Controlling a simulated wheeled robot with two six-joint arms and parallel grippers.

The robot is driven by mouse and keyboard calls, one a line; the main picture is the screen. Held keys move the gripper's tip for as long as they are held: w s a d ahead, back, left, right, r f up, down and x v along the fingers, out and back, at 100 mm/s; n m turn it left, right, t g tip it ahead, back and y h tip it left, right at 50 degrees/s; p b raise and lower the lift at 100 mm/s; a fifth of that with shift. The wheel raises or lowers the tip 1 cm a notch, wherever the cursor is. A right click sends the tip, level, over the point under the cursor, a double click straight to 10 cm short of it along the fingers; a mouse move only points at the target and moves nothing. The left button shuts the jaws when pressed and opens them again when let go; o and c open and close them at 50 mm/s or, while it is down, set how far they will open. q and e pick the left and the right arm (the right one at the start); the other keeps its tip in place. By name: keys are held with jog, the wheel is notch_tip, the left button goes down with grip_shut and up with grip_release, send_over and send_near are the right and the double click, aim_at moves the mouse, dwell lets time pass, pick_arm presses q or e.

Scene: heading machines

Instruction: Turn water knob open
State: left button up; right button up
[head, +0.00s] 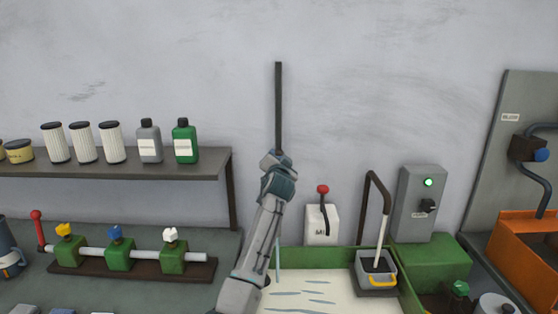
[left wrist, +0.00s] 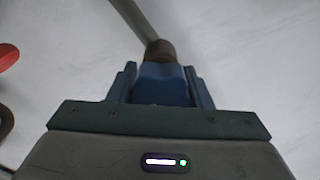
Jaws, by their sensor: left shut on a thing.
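My left gripper (head: 276,161) is raised in front of the wall at the foot of a dark vertical pipe (head: 278,105). In the left wrist view, my gripper (left wrist: 160,80) is shut on a blue knob (left wrist: 160,88), which sits between the two fingers. Just beyond it is a brown round fitting (left wrist: 160,50), with the pipe rising from it. In the head view my gripper and arm hide the knob. A thin light-blue vertical streak (head: 277,260), perhaps water, shows just right of my arm, above the tray. My right gripper is not in view.
Below is a green-rimmed tray (head: 412,299) with pale liquid. A white box with a red-tipped lever (head: 322,222) and a grey switch box (head: 422,205) stand behind it. A shelf of bottles (head: 232,158) and colored valves (head: 121,253) are left.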

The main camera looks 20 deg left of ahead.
pick_arm(q)
jog(key=o, duration=1)
jog(key=shift+b+v, duration=1.55)
jog(key=shift+v, duration=3.85)
